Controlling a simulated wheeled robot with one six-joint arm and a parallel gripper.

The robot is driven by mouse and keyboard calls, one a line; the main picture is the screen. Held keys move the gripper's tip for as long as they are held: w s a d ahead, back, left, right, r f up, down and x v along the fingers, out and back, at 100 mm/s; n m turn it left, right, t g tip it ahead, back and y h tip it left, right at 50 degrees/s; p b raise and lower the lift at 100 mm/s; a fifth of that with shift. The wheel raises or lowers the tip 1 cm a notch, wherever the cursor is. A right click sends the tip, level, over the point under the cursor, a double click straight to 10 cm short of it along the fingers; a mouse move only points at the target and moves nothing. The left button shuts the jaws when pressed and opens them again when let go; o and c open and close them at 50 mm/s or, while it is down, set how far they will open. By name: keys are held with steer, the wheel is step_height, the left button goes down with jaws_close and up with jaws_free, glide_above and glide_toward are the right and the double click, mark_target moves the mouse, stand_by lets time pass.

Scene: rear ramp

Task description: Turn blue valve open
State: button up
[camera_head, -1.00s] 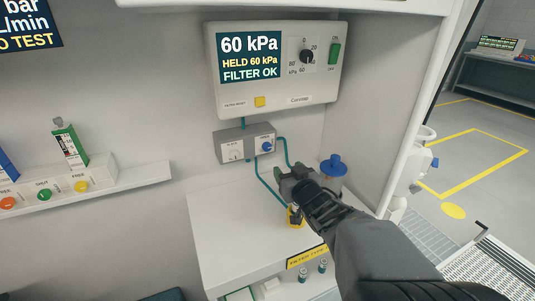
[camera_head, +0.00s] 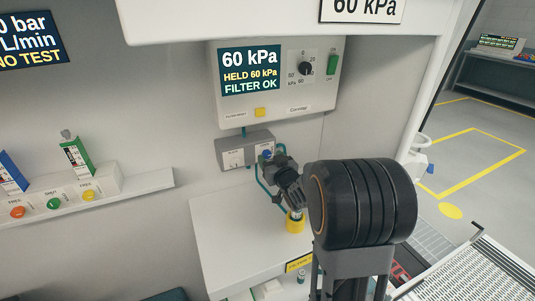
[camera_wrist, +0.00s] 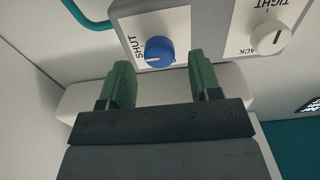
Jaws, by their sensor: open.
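The blue valve (camera_wrist: 159,51) is a round blue knob on a small grey box with white label plates. In the wrist view the word SHUT shows beside it, and its white mark points toward the lower left. My gripper (camera_wrist: 166,75) is open, with its two green finger pads at either side of the knob and just short of it. I cannot tell whether they touch it. In the head view my gripper (camera_head: 274,158) is at the box and mostly covers the blue valve (camera_head: 267,154).
A white knob (camera_wrist: 271,38) sits beside the valve on the same box. A panel (camera_head: 250,72) above reads 60 kPa, HELD 60 kPa, FILTER OK. A yellow-banded cylinder (camera_head: 295,222) stands on the white counter (camera_head: 225,225) below. A teal tube runs by the box.

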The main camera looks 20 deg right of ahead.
mark_target(266, 154)
steer(key=shift+w, duration=1.3)
steer(key=c, duration=0.9)
